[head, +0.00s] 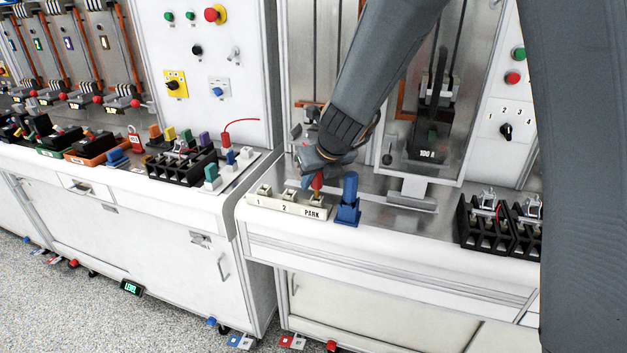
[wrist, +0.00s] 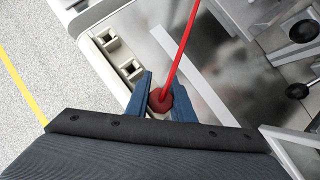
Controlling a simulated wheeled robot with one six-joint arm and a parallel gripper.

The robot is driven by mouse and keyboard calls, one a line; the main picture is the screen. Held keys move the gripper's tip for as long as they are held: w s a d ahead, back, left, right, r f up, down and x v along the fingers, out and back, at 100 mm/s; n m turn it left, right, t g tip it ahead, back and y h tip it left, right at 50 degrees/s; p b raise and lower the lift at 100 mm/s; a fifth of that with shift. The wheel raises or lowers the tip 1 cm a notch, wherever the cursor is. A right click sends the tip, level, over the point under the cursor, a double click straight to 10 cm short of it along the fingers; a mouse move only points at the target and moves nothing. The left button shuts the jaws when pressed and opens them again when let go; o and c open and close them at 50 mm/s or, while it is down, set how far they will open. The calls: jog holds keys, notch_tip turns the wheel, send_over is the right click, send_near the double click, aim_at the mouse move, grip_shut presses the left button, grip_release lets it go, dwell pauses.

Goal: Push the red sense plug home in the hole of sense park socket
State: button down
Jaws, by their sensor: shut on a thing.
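The red sense plug (head: 317,182) is held by my gripper (head: 318,172) over the PARK end of a cream socket strip (head: 262,200). In the wrist view the plug (wrist: 160,100) sits between the two blue fingers of my gripper (wrist: 162,98), with a red lead rising from it. The strip (wrist: 116,62) shows there with two open square holes, marked 1 and 2 in the head view. The PARK hole is hidden under the plug and fingers, so I cannot tell how deep the plug sits.
A blue upright block (head: 348,200) stands just right of the PARK end. Black fuse-type blocks (head: 485,222) stand further right on the bench. A dark unit marked 100 A (head: 428,145) is behind. Bare metal bench top (head: 385,212) lies between them.

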jog(key=shift+f+b, duration=0.9)
jog(key=shift+f, duration=0.1)
jog(key=shift+r+p, duration=0.2)
jog(key=shift+p, duration=0.1)
jog(key=shift+r+p, duration=0.8)
jog(key=shift+p, duration=0.1)
jog(key=shift+p, duration=0.3)
dwell(1.1)
jog(key=shift+f+b, duration=1)
jog(key=c, duration=1.5)
grip_release()
jog(key=shift+o, duration=0.2)
jog(key=shift+s, duration=0.1)
